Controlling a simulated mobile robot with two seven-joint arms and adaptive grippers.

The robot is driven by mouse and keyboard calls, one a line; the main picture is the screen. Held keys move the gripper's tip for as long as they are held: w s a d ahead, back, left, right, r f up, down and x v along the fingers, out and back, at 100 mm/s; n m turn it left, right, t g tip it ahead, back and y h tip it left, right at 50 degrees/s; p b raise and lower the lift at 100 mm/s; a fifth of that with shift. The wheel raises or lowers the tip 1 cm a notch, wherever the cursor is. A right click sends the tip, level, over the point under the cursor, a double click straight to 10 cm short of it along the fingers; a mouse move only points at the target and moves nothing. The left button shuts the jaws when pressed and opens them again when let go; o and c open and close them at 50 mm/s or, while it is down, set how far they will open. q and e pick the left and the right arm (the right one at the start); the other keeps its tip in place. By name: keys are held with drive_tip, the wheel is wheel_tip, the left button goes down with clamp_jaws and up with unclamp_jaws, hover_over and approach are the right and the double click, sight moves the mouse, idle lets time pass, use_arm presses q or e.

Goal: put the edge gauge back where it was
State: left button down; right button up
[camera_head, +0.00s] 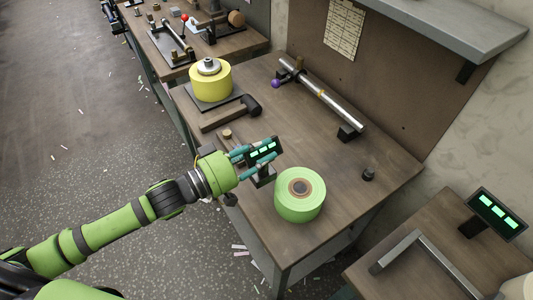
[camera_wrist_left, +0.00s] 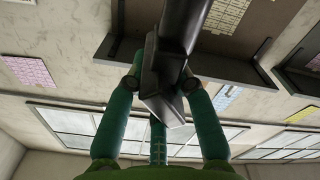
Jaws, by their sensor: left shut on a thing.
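The edge gauge, a small dark device with a lit green display (camera_head: 262,149), is between the teal fingers of my left gripper (camera_head: 271,152). My left gripper is shut on it over the front left edge of the middle table, left of the green roll (camera_head: 300,194). In the left wrist view, the fingers (camera_wrist_left: 160,84) close around a dark angular body (camera_wrist_left: 153,70) with a dark bar rising from it. Part of the gauge is hidden by the fingers. A dark block shows just below the gauge; I cannot tell whether they touch. My right gripper is not in view.
A yellow roll (camera_head: 210,81) stands on a dark plate at the back left. A metal bar (camera_head: 322,95) lies on supports along the back. A small dark knob (camera_head: 368,174) stands right of the green roll. Another green-lit display (camera_head: 497,213) is on the right table.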

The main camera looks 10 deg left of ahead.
use_arm(q)
drive_tip(key=w+f+p, duration=0.1)
drive_tip(key=w+f, duration=0.6)
drive_tip(key=f, duration=0.1)
drive_tip(key=shift+w+a+f, duration=0.2)
drive_tip(key=shift+w, duration=0.1)
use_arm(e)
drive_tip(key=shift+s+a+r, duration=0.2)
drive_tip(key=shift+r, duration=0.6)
use_arm(q)
drive_tip(key=c, duration=1.1)
unclamp_jaws()
drive_tip(key=shift+f, duration=0.15)
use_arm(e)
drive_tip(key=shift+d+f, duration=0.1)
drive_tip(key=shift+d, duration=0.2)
use_arm(q)
drive_tip(key=b+v, duration=0.2)
drive_tip(key=v, duration=1)
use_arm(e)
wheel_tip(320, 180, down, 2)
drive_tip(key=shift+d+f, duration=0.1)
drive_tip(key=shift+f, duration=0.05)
